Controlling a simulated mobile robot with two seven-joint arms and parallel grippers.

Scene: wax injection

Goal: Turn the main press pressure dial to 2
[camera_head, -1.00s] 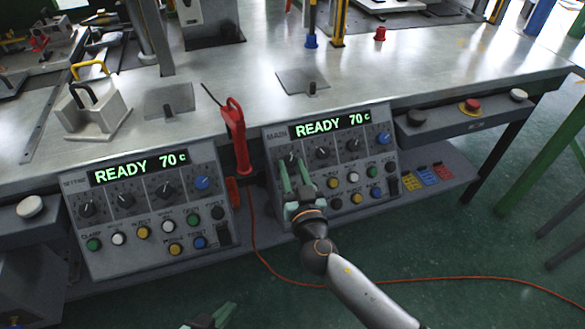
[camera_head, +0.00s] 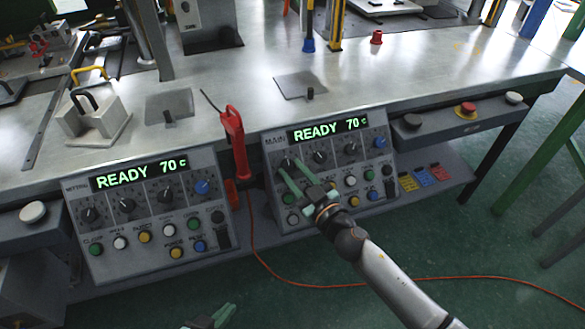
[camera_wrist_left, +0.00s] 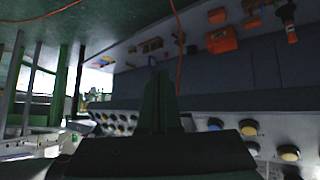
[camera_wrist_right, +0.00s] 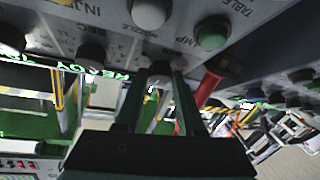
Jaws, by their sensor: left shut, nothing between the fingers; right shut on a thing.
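The main press panel (camera_head: 275,193) is the right-hand grey box, with a lit READY 70 c display (camera_head: 327,129). A row of dark dials and one blue dial runs under it. My right gripper (camera_head: 291,165) reaches the leftmost dial from the lower right and is shut on it, its fingers slanting up to the left. In the right wrist view a dark dial knob (camera_wrist_right: 160,69) sits between the fingertips. The dial's pointer and scale are too small or covered to read. My left gripper (camera_head: 215,316) is shut and empty at the bottom edge, away from both panels.
A similar settings panel (camera_head: 150,250) stands to the left. A red-handled tool (camera_head: 236,140) hangs between the panels. Buttons sit close below the dials. A red emergency button (camera_head: 466,109) is further right. An orange cable (camera_head: 400,279) runs on the floor.

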